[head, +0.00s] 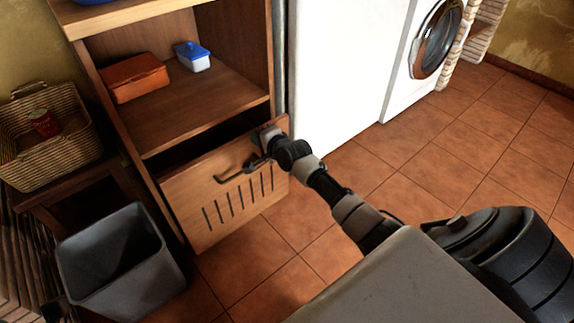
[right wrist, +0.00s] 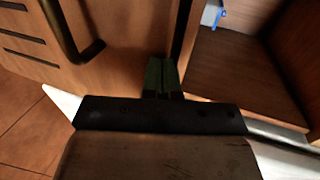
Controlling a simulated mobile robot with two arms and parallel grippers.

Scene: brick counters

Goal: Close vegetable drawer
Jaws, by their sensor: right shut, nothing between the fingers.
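The vegetable drawer (head: 225,195) is the wooden slotted front at the bottom of the wooden cabinet. It stands partly open, with a dark gap behind its top edge. Its dark bar handle (head: 240,172) is on the front. In the right wrist view the drawer front (right wrist: 115,35) and the handle (right wrist: 70,35) are at the upper left. My right gripper (head: 264,140) is at the upper right part of the drawer front. Its fingers (right wrist: 161,76) are shut and empty, close to the drawer's edge; I cannot tell whether they touch it.
A grey bin (head: 120,262) stands on the floor left of the drawer. A wicker basket (head: 55,150) is further left. A brown box (head: 134,78) and a blue-lidded container (head: 192,56) sit on the shelf above. A white appliance (head: 335,70) stands right of the cabinet. Tiled floor at right is clear.

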